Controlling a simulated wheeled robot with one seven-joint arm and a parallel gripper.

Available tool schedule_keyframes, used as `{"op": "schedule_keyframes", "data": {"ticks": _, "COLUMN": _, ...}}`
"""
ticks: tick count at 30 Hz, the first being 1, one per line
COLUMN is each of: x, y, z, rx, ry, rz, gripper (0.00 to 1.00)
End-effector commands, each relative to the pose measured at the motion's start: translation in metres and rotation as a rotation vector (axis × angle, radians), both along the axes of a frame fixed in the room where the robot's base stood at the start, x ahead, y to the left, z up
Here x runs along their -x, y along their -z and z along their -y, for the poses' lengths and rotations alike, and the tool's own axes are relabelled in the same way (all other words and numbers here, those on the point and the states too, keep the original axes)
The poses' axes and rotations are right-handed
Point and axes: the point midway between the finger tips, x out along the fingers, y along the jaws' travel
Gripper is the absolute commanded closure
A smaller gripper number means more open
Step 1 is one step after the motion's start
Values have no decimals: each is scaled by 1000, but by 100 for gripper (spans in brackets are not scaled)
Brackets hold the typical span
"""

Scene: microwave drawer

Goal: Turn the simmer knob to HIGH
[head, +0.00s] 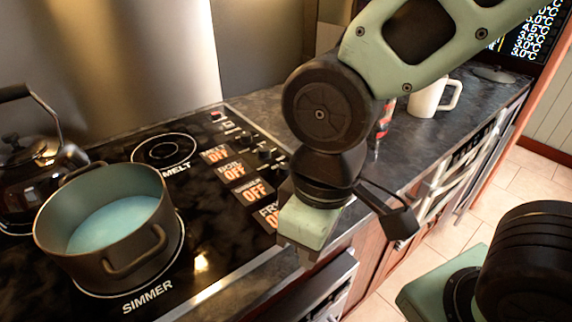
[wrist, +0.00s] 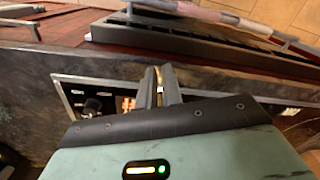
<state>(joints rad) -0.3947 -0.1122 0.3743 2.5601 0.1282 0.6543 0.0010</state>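The simmer display (head: 255,193) on the black stovetop (head: 215,225) reads OFF in orange in the head view. Several dark knobs (head: 264,153) stand along the stove's right side, partly behind my arm. I cannot tell which one is the simmer knob. My gripper (head: 308,258) hangs over the front right edge of the stove, apart from the visible knobs. In the wrist view, its two dark fingers (wrist: 160,88) are close together, with a thin gap between them. A dark knob (wrist: 92,105) and an orange display part (wrist: 125,103) show beyond, left of the fingers.
A dark pot (head: 105,225) with bluish liquid stands on the simmer burner. A black kettle (head: 30,160) is at the far left. A white mug (head: 432,97) and a red can (head: 383,125) stand on the right counter. Drawer fronts with handles are below the counter.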

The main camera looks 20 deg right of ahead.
Motion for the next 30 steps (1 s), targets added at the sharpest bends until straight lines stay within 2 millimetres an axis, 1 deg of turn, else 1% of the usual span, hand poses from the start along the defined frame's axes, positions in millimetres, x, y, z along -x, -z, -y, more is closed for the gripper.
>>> {"op": "schedule_keyframes", "data": {"ticks": 1, "x": -1, "y": -2, "z": 0, "rx": -1, "ry": -5, "rz": 0, "gripper": 78}}
{"op": "schedule_keyframes", "data": {"ticks": 2, "x": -3, "y": -4, "z": -1, "rx": -2, "ry": -14, "rz": -1, "gripper": 69}}
{"op": "schedule_keyframes", "data": {"ticks": 3, "x": -6, "y": -9, "z": -1, "rx": -4, "ry": -34, "rz": -1, "gripper": 58}}
{"op": "schedule_keyframes", "data": {"ticks": 4, "x": -10, "y": -14, "z": -2, "rx": -5, "ry": -56, "rz": -2, "gripper": 52}}
{"op": "schedule_keyframes", "data": {"ticks": 5, "x": -15, "y": -20, "z": -3, "rx": -7, "ry": -86, "rz": -3, "gripper": 52}}
{"op": "schedule_keyframes", "data": {"ticks": 8, "x": -40, "y": -46, "z": -6, "rx": -18, "ry": -235, "rz": -1, "gripper": 52}}
{"op": "schedule_keyframes", "data": {"ticks": 9, "x": -53, "y": -57, "z": -6, "rx": -22, "ry": -310, "rz": 1, "gripper": 52}}
{"op": "schedule_keyframes", "data": {"ticks": 11, "x": -74, "y": -73, "z": -5, "rx": -26, "ry": -432, "rz": 8, "gripper": 52}}
{"op": "schedule_keyframes", "data": {"ticks": 12, "x": -88, "y": -82, "z": -3, "rx": -27, "ry": -514, "rz": 13, "gripper": 52}}
{"op": "schedule_keyframes", "data": {"ticks": 14, "x": -109, "y": -95, "z": 1, "rx": -26, "ry": -637, "rz": 20, "gripper": 52}}
{"op": "schedule_keyframes", "data": {"ticks": 18, "x": -157, "y": -119, "z": 16, "rx": -12, "ry": -924, "rz": 37, "gripper": 52}}
{"op": "schedule_keyframes", "data": {"ticks": 21, "x": -187, "y": -130, "z": 31, "rx": 5, "ry": -1110, "rz": 42, "gripper": 52}}
{"op": "schedule_keyframes", "data": {"ticks": 24, "x": -209, "y": -136, "z": 44, "rx": 23, "ry": -1261, "rz": 41, "gripper": 52}}
{"op": "schedule_keyframes", "data": {"ticks": 27, "x": -223, "y": -138, "z": 54, "rx": 34, "ry": -1361, "rz": 38, "gripper": 52}}
{"op": "schedule_keyframes", "data": {"ticks": 30, "x": -229, "y": -137, "z": 59, "rx": 41, "ry": -1413, "rz": 36, "gripper": 52}}
